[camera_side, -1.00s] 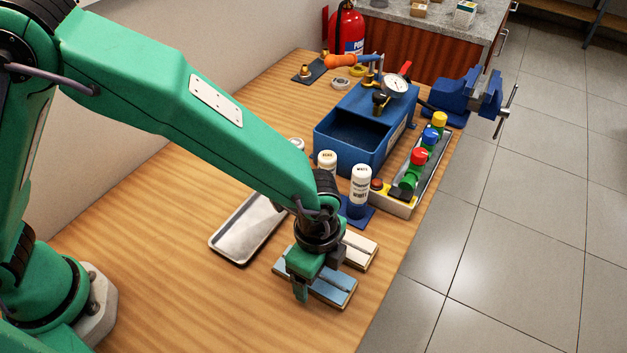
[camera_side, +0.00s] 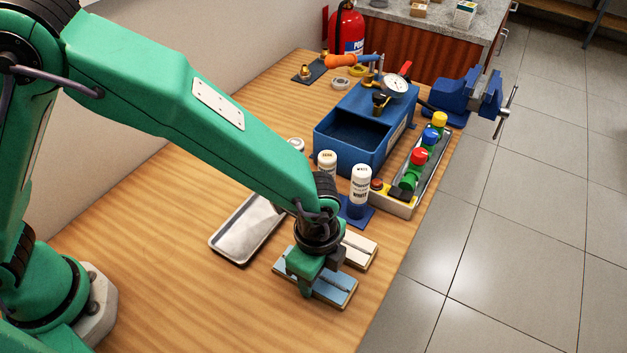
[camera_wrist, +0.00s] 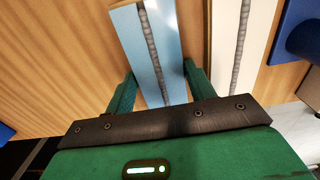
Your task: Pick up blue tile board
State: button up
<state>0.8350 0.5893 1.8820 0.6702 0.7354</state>
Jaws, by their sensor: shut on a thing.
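The blue tile board (camera_side: 333,290) lies near the front right of the wooden table, with a grey seam along its middle. It also shows in the wrist view (camera_wrist: 134,38), running up between my fingers. My gripper (camera_side: 318,279) is down over the board, shut on it, with one finger at each long side. In the wrist view my gripper's fingers (camera_wrist: 158,85) flank the board. The board looks level with the table; any gap under it is hidden. A cream tile board (camera_side: 361,252) lies just behind it, partly hidden by my gripper.
A metal tray (camera_side: 236,243) lies left of the boards. Bare table (camera_side: 170,270) is at the left; the table's right edge is close.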

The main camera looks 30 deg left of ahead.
jog(key=shift+r, duration=0.1)
jog(key=shift+r, duration=0.7)
notch_tip(320, 180, up, 2)
jog(key=shift+r, duration=0.2)
jog(key=s+d+r, duration=0.2)
jog(key=s+r, duration=0.5)
jog(key=s, duration=0.4)
jog(key=shift+s+d, duration=0.15)
jog(key=shift+s, duration=0.1)
jog(key=shift+w, duration=0.15)
